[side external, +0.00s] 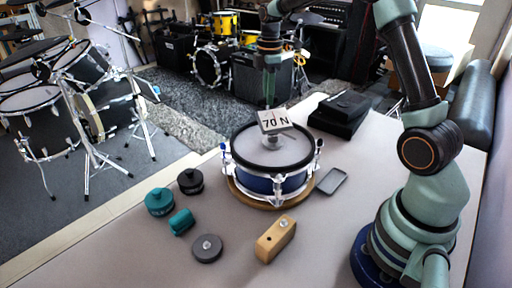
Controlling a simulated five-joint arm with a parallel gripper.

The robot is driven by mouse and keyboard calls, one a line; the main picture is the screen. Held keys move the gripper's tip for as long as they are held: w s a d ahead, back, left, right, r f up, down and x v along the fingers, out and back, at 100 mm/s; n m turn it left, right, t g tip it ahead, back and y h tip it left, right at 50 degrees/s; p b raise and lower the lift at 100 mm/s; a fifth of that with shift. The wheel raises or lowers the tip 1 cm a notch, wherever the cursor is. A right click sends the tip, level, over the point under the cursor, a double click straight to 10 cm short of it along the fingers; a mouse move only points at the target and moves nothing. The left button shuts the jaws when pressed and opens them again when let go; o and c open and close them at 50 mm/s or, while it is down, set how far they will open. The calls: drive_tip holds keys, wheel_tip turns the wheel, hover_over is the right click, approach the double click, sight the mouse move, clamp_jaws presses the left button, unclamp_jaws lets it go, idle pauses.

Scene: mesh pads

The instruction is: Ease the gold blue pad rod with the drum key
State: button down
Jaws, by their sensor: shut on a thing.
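The blue pad (262,184) is a drum with a black-rimmed mesh head and silver rods at its edge. It sits on a round wooden base (240,199). I cannot tell any rod as gold. Whether that thing touches a rod is hidden. A small silver part (270,140) shows under the sign, over the head.
Left on the table are a teal drum-shaped piece (159,201), a black one (190,181), a teal block (181,222) and a grey disc (207,248). A wooden block (276,239) lies in front, a grey tray (332,181) right, a black case (339,114) behind.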

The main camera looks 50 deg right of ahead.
drive_tip(key=n, duration=0.7)
drive_tip(key=shift+m, duration=1.1)
drive_tip(key=shift+r, duration=1.55)
